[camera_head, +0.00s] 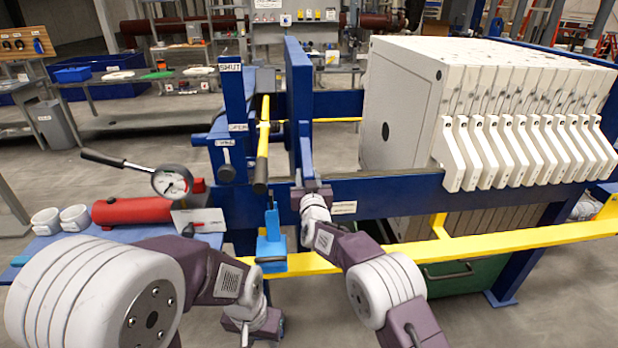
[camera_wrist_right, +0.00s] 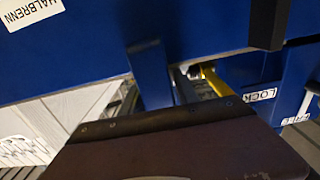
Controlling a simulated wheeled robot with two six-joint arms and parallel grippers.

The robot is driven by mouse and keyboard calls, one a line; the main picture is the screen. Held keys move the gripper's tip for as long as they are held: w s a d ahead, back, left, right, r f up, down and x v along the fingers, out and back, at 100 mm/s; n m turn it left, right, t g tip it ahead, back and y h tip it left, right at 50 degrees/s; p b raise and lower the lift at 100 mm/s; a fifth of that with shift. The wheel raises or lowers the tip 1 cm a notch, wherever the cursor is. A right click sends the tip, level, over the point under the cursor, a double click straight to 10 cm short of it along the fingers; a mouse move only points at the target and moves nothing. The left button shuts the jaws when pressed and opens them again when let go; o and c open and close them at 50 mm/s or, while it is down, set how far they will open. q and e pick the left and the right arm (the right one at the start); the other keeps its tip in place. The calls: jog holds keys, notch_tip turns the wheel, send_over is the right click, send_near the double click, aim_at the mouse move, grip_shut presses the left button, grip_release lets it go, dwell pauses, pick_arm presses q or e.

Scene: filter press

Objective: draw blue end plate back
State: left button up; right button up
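The blue end plate (camera_head: 298,95) stands upright at the left of the white plate stack, with a wide gap between them. Its blue side arm (camera_head: 306,158) slopes down to my right gripper (camera_head: 309,190), which is at its lower end. In the right wrist view a blue bar (camera_wrist_right: 150,72) runs down behind the dark gripper body (camera_wrist_right: 180,145). The fingers are hidden, so I cannot tell whether they are closed on it. My left gripper (camera_head: 262,325) is low in front of the yellow rail, with its fingers not clearly visible.
The white filter plates (camera_head: 400,105) fill the right of the press frame. A yellow lever (camera_head: 263,145) with a dark grip stands left of the end plate. A blue bracket (camera_head: 271,250) sits at the yellow rail (camera_head: 480,242).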

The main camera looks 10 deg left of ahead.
jog(key=shift+d, duration=0.15)
jog(key=shift+s+d, duration=0.1)
jog(key=shift+s, duration=0.35)
jog(key=b+v, duration=0.1)
jog(key=v, duration=0.7)
jog(key=s+d+f+m+g+h+p, duration=0.1)
jog(key=s+d+f+g+p, duration=0.2)
jog(key=d, duration=0.4)
jog(key=s+d+f+g+h+p, duration=0.1)
jog(key=s+d+g, duration=0.2)
jog(key=s+d, duration=0.3)
jog(key=s+d+f+m+g+h+p, duration=0.1)
jog(key=s+d+f+g+h+p, duration=0.15)
jog(key=d, duration=0.55)
jog(key=s+d+f+m+g, duration=0.1)
jog(key=s+d+g, duration=0.2)
jog(key=s, duration=0.7)
jog(key=s+d+f+g+p, duration=0.1)
jog(key=s+d+g, duration=0.3)
jog(key=s+d, duration=0.3)
jog(key=s+h, duration=0.1)
jog(key=s, duration=0.3)
jog(key=shift+d+f+m, duration=0.2)
jog(key=shift+f+m, duration=0.2)
